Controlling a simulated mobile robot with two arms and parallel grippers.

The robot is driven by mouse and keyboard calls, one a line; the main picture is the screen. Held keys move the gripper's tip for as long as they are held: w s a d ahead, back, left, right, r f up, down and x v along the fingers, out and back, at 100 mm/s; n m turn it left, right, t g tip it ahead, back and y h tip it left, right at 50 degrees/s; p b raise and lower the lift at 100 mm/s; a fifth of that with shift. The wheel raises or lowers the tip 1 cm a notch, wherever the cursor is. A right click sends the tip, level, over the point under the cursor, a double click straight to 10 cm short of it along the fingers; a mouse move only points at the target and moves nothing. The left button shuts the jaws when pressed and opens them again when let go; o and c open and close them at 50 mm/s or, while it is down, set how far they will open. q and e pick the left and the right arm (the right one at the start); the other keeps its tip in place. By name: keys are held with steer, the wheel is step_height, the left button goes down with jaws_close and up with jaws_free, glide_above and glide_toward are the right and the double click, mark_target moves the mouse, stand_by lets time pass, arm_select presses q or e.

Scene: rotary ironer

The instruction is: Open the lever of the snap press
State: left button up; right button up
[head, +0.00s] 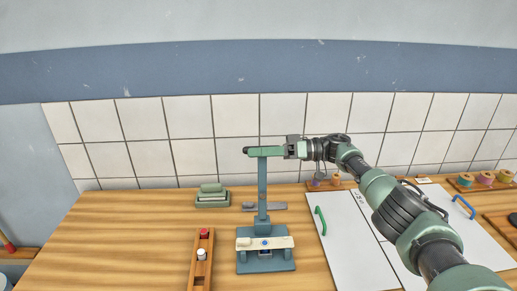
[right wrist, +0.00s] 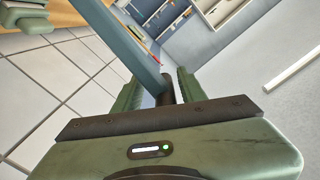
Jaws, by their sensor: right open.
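The snap press has a blue-grey base (head: 266,262) with a cream bar across it, on the wooden table. Its blue lever arm (head: 262,195) stands upright, with a dark grip (head: 246,150) at the top. The lever arm also shows in the right wrist view (right wrist: 137,45). My right gripper (head: 268,152) is at the lever's top, reaching in from the right. In the right wrist view, its green fingers are open on either side of the dark grip (right wrist: 167,90); I cannot tell whether they touch it. My left gripper is not in view.
A wooden tray (head: 195,272) with a red and a white-topped item stands left of the press. Green stacked blocks (head: 211,198) sit behind. White panels (head: 345,245) with green and blue handles lie right, under my arm. Thread spools (head: 486,178) stand at far right.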

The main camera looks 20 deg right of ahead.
steer(key=shift+w+r, duration=0.15)
steer(key=shift+w, duration=0.05)
steer(key=shift+r, duration=0.1)
steer(key=shift+s+d+r, duration=0.1)
steer(key=b+v, duration=0.4)
steer(key=v, duration=0.3)
steer(key=shift+d, duration=0.4)
